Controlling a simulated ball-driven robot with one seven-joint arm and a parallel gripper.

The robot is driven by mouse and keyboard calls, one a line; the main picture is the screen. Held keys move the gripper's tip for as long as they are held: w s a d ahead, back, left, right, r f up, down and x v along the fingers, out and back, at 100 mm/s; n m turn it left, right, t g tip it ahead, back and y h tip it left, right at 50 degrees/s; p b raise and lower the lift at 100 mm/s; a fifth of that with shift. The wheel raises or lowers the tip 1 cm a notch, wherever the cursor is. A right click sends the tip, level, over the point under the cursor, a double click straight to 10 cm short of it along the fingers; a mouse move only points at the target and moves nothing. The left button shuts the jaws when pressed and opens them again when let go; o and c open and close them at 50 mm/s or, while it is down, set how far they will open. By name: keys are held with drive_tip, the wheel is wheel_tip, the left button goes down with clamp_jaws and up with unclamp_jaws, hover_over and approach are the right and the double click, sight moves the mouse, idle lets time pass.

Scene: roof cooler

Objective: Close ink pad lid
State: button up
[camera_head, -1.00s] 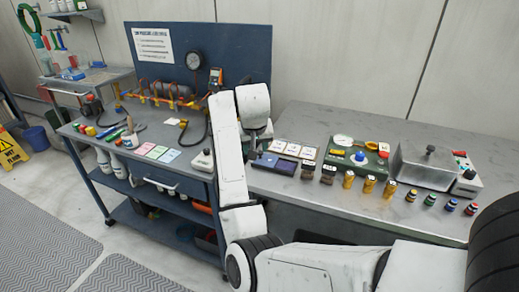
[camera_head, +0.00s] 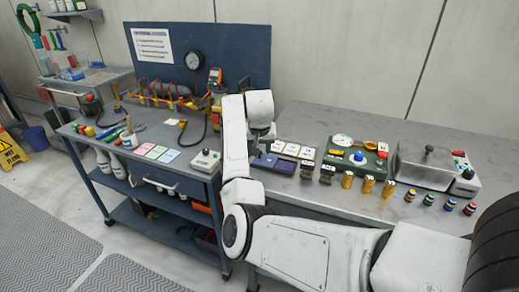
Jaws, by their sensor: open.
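A dark blue ink pad (camera_head: 276,164) lies on the grey workbench near its left front edge, partly hidden by my arm. Its lid is too small and too covered to tell its angle. My gripper (camera_head: 259,147) is pointed down beside the pad's upper left, below my white wrist. Its fingers are mostly hidden by the arm, and I see nothing held. I cannot tell whether it touches the pad.
White cards (camera_head: 291,149) lie behind the pad. Dark stamps (camera_head: 307,170) and brass cylinders (camera_head: 347,180) stand to its right. A blue cart (camera_head: 150,160) stands left.

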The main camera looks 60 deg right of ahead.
drive_tip(key=shift+w+d+f, duration=0.1)
drive_tip(key=shift+d+f, duration=0.1)
drive_tip(key=shift+f, duration=0.4)
clamp_jaws()
idle(0.3)
